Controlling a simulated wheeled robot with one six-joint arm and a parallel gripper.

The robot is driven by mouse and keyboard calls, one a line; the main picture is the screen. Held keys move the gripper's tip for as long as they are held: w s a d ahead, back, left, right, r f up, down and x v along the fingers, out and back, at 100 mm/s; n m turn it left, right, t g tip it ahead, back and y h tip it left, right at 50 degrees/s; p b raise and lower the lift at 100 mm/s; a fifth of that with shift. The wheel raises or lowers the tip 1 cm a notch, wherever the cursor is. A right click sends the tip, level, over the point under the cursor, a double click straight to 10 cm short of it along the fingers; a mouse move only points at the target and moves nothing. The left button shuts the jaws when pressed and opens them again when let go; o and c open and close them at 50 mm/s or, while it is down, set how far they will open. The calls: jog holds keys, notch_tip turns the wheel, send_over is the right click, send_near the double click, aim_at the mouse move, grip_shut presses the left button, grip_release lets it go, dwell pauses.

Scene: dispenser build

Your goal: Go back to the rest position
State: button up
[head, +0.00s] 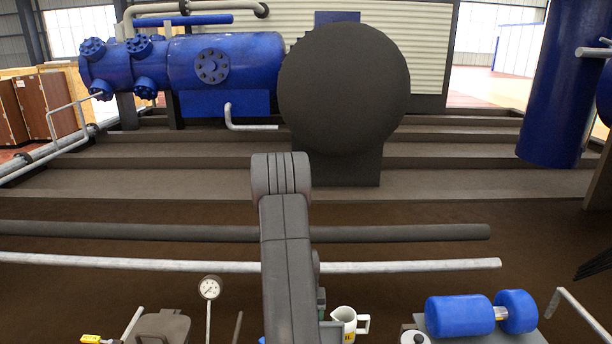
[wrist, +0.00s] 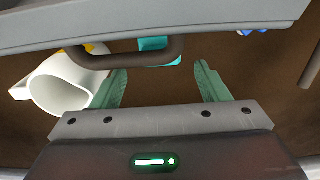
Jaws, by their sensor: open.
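My gripper (wrist: 162,84) is open in the wrist view, with its two green fingers wide apart and nothing between the tips. In the head view my dark arm reaches down the middle and hides most of the gripper; only a little green and grey shows beside it. A white jug (head: 345,320) with a handle stands just right of my arm.
A gauge (head: 209,288), a dark box (head: 160,327) and a yellow item (head: 92,339) are at the lower left. A blue cylinder piece (head: 460,315) lies at the lower right. A dark bar (wrist: 125,57) and a teal block (wrist: 157,45) show beyond the fingers. Two long pipes (head: 420,266) cross behind.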

jog(key=shift+f, duration=0.1)
notch_tip(320, 180, down, 4)
jog(key=shift+r+b, duration=0.1)
jog(key=shift+b, duration=0.65)
notch_tip(320, 180, up, 19)
jog(key=p, duration=0.8)
jog(key=shift+s, duration=0.15)
jog(key=p, duration=0.4)
jog(key=shift+s+a, duration=0.1)
jog(key=shift+s, duration=0.15)
jog(key=s+p, duration=0.1)
jog(key=p, duration=0.3)
jog(key=shift+r, duration=0.2)
jog(key=s+p, duration=0.1)
jog(key=p, duration=0.3)
jog(key=s+r+p, duration=0.1)
jog(key=s+p, duration=0.1)
jog(key=p, duration=0.3)
jog(key=s+r+p, duration=0.1)
jog(key=s+p, duration=0.1)
jog(key=p, duration=0.2)
